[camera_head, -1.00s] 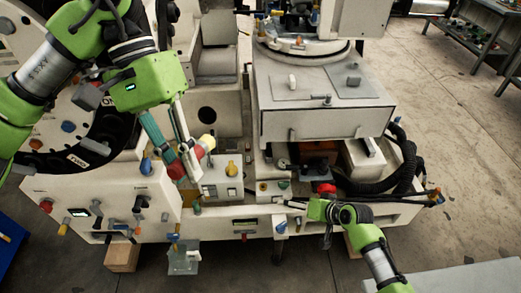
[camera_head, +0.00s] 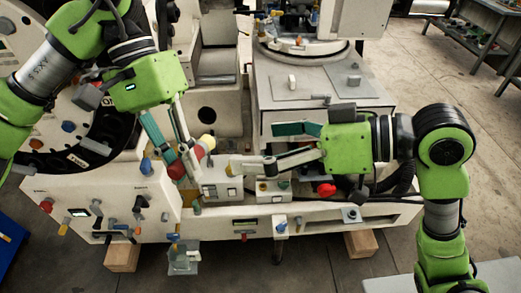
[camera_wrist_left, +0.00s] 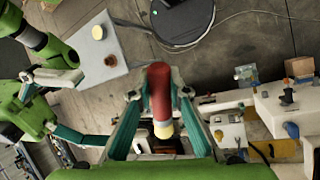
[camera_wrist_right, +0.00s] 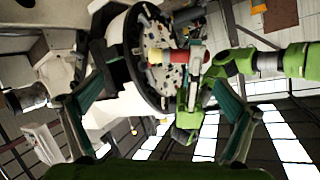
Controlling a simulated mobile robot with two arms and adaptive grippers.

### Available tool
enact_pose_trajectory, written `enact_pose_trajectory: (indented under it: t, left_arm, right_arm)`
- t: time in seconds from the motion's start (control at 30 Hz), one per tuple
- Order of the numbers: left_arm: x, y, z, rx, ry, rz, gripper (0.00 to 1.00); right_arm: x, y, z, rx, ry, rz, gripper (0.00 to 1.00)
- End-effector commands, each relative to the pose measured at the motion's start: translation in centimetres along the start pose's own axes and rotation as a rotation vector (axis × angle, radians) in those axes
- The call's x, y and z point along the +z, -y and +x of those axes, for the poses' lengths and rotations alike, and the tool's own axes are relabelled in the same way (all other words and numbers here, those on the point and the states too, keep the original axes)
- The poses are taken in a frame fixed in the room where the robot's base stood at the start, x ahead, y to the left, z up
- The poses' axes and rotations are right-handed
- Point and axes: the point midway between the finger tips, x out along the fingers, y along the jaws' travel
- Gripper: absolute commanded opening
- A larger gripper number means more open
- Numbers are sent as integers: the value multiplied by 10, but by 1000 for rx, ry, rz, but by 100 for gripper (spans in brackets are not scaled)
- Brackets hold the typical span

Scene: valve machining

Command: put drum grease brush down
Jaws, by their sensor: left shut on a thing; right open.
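The grease brush is a red cylinder with a cream end (camera_head: 207,142), tilted in front of the machine. My left gripper (camera_head: 180,163) is shut on it, with the fingers hiding part of it. In the left wrist view the red body (camera_wrist_left: 160,90) sits between the two fingers, its pale end toward the camera. The brush also shows in the right wrist view (camera_wrist_right: 180,57). My right gripper (camera_head: 256,148) is open and empty, its fingers pointing left toward the brush with a gap between. I cannot make out which part is the drum.
The cream machine bed (camera_head: 320,212) lies under both grippers, with knobs and switches on its front. A grey box-like carriage (camera_head: 315,90) stands behind my right gripper. A pale table top (camera_wrist_left: 97,50) with small round items shows in the left wrist view.

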Motion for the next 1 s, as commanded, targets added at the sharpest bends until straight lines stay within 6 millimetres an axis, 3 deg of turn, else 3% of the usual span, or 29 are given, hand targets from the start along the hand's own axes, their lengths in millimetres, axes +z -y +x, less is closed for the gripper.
enact_pose_trajectory:
  t: [0.1,0.27,0.7,1.0]
  left_arm:
    - [0,0,0,0,0,0,0]
    - [0,0,0,0,0,0,0]
    - [0,0,0,0,0,0,0]
    - [0,0,0,0,0,0,0]
  right_arm:
    - [4,20,-7,-19,23,-55,100]
    - [6,27,0,-29,31,-71,100]
    - [8,29,79,-30,30,-67,100]
    - [9,28,109,-26,30,-69,100]
